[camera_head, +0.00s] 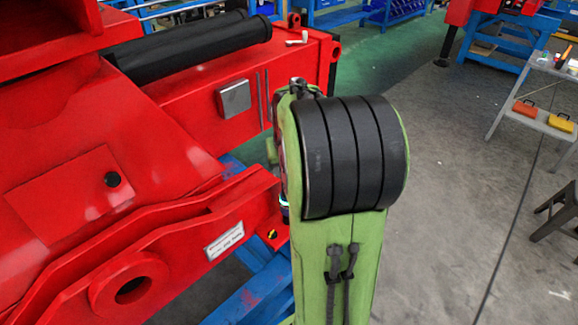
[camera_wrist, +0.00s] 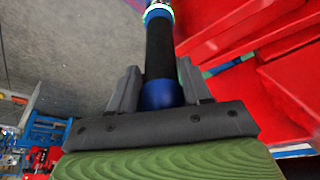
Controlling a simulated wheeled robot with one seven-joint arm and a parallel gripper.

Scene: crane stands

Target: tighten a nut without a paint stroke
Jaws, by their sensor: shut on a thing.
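My gripper (camera_wrist: 158,80) is shut on a tool (camera_wrist: 160,50) with a blue base and a black, round body. The tool points away from the wrist, and a pale glowing ring (camera_wrist: 158,12) circles its far part at the top edge. In the head view my own arm hides the gripper and most of the tool. Only the glowing ring and a bit of blue show at the arm's left edge, close to a red bracket. A small yellow and black spot (camera_head: 272,234) sits on that bracket; I cannot tell whether it is a nut. No nut is clearly visible.
The large red crane part (camera_head: 110,160) fills the left side, resting near a blue stand (camera_head: 255,295). At right, a grey side table (camera_head: 545,115) holds orange and yellow boxes. A dark stool (camera_head: 560,210) stands nearby.

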